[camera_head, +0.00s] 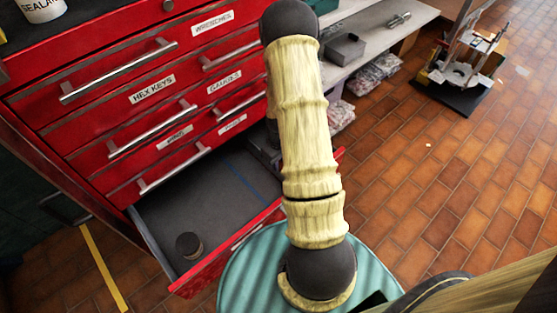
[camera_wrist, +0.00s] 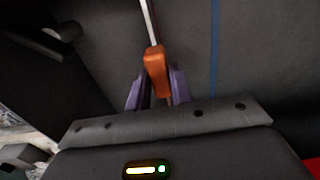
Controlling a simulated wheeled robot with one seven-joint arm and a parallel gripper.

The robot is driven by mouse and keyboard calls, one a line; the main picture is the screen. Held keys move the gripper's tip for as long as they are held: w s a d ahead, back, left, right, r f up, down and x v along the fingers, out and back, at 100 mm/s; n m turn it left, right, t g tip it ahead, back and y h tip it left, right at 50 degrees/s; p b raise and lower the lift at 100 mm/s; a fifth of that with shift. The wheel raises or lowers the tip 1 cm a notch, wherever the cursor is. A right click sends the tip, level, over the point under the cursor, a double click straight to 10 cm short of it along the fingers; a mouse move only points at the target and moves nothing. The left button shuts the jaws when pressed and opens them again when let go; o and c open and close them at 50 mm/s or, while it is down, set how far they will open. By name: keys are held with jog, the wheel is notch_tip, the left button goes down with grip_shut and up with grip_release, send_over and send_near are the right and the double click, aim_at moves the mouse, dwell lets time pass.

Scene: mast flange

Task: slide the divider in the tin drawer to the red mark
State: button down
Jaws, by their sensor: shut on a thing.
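The open drawer (camera_head: 232,183) has a dark grey floor and a red front. A blue line (camera_head: 240,180) crosses its floor, and it also shows in the wrist view (camera_wrist: 215,45). In the wrist view, a thin pale strip ending in an orange block (camera_wrist: 155,68), which looks like the divider, stands left of the blue line, apart from it. My gripper (camera_wrist: 157,88) has its purple fingers shut on the orange block. I see no red mark on the drawer floor. In the head view my arm hides the gripper and the divider.
A dark round can (camera_head: 188,245) sits in the drawer's near left corner. The red cabinet (camera_head: 75,130) with shut, labelled drawers and metal handles rises behind. A teal ribbed round top (camera_head: 245,275) is close by the drawer front. Tiled floor (camera_head: 450,180) is open at right.

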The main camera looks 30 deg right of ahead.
jog(key=c, duration=1.2)
grip_release()
jog(key=shift+c, duration=0.2)
jog(key=shift+r, duration=0.15)
notch_tip(320, 180, up, 17)
jog(key=p, duration=0.6)
jog(key=shift+r, duration=0.1)
jog(key=s+a+r+m+t, duration=0.1)
jog(key=s+a+r, duration=0.3)
jog(key=a+r, duration=0.35)
jog(key=s+a+r+m+t, duration=0.1)
jog(key=s+a+r+t, duration=0.1)
jog(key=s+a+r, duration=0.5)
notch_tip(320, 180, up, 30)
jog(key=w+p, duration=0.2)
jog(key=p, duration=2.9)
jog(key=shift+w+a+p, duration=0.15)
jog(key=shift+a+p, duration=0.15)
jog(key=shift+a, duration=0.1)
